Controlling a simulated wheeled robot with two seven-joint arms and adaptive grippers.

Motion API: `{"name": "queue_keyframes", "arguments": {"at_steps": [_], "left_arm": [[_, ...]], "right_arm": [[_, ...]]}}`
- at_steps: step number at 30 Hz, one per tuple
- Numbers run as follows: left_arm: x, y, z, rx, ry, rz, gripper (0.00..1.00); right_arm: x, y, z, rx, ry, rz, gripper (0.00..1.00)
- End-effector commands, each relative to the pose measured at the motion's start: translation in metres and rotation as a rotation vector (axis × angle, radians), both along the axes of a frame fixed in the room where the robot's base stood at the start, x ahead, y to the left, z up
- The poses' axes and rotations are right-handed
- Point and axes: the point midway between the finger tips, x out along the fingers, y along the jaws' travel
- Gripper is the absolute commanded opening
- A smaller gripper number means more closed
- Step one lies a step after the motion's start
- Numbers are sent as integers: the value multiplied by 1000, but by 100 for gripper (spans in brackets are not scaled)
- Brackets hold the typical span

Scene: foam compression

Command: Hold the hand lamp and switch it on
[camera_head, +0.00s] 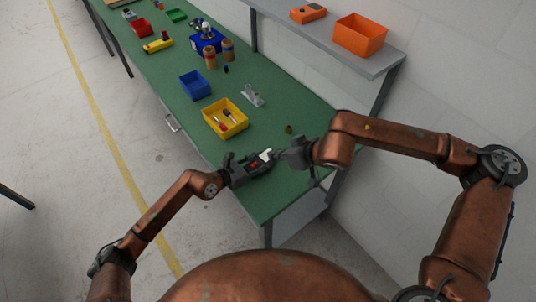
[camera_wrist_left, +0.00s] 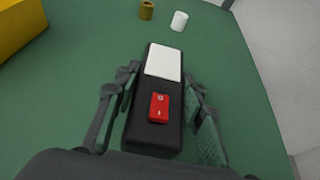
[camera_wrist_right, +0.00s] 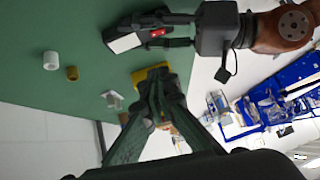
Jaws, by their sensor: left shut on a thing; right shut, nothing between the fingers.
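The hand lamp (camera_wrist_left: 137,132) is a black box with a white panel (camera_wrist_left: 164,61) and a red rocker switch (camera_wrist_left: 159,107). It shows in the right wrist view (camera_wrist_right: 130,36) and, small, in the head view (camera_head: 266,155). My left gripper (camera_head: 258,166) is shut on the lamp, its fingers along both sides, panel and switch uncovered. My right gripper (camera_head: 284,157) is shut and empty just right of the lamp. In the right wrist view the right fingers (camera_wrist_right: 157,82) are apart from the lamp and switch. I cannot tell whether the panel is lit.
A yellow bin (camera_head: 207,117) with tools stands on the green bench (camera_head: 265,200). A grey bracket (camera_head: 252,96) and a small brass cylinder (camera_head: 288,129) stand nearby. A white cylinder (camera_wrist_left: 180,20) shows beyond the lamp. A grey shelf (camera_head: 325,42) holds an orange bin (camera_head: 360,36).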

Motion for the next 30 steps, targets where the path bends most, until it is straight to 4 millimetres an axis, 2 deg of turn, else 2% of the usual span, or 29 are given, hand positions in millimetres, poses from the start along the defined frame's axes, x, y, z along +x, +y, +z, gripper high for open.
{"name": "queue_keyframes", "arguments": {"at_steps": [12, 17, 22, 26, 30], "left_arm": [[0, 0, 0, 0, 0, 0, 6], [0, 0, 0, 0, 0, 0, 6], [0, 0, 0, 0, 0, 0, 6], [0, 0, 0, 0, 0, 0, 6], [0, 0, 0, 0, 0, 0, 6]], "right_arm": [[-3, -2, 4, 1, 0, 1, 0], [-13, 10, 9, 5, 0, 5, 0], [-12, 9, 9, 4, -1, 1, 0], [-10, 11, 7, 5, 0, 2, 0], [-4, 19, -4, 5, 1, 3, 0]]}}
